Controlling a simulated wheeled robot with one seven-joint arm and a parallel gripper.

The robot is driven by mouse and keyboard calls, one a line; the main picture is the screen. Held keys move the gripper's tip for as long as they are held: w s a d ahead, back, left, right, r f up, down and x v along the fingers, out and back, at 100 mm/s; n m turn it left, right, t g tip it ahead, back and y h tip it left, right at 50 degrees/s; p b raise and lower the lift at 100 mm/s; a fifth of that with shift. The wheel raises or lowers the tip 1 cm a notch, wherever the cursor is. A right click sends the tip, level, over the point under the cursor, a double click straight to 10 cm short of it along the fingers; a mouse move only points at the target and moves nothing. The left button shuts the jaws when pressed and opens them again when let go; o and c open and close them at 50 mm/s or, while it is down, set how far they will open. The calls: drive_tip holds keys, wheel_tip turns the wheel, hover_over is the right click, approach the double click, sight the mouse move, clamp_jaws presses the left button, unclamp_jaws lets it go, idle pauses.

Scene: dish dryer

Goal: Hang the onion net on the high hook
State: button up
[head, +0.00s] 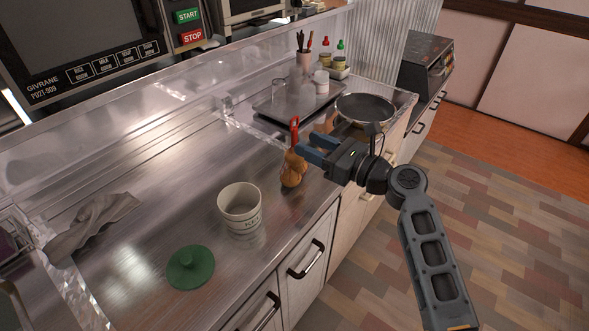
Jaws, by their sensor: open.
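The onion net (293,170) holds brown onions and has a red top (295,131) that sticks upward. It is on the steel counter near the front edge, or just above it; I cannot tell which. My gripper (304,147) reaches in from the right with its blue fingers at the net's neck, just under the red top. The fingers are open. Whether they touch the net, or stand around or beside its neck, is unclear. I cannot make out the high hook in this view.
A white pot (239,206) and a green lid (190,267) are left of the net. A grey cloth (92,226) lies further left. A tray (271,108) with glasses stands behind, and a pan (365,108) is at the right end. Counter between is clear.

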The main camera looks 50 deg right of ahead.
sight(296, 136)
drive_tip(key=shift+w+r+p, duration=0.1)
drive_tip(key=shift+w+p, duration=0.3)
drive_tip(key=shift+w, duration=2.4)
drive_tip(key=shift+c, duration=0.4)
clamp_jaws()
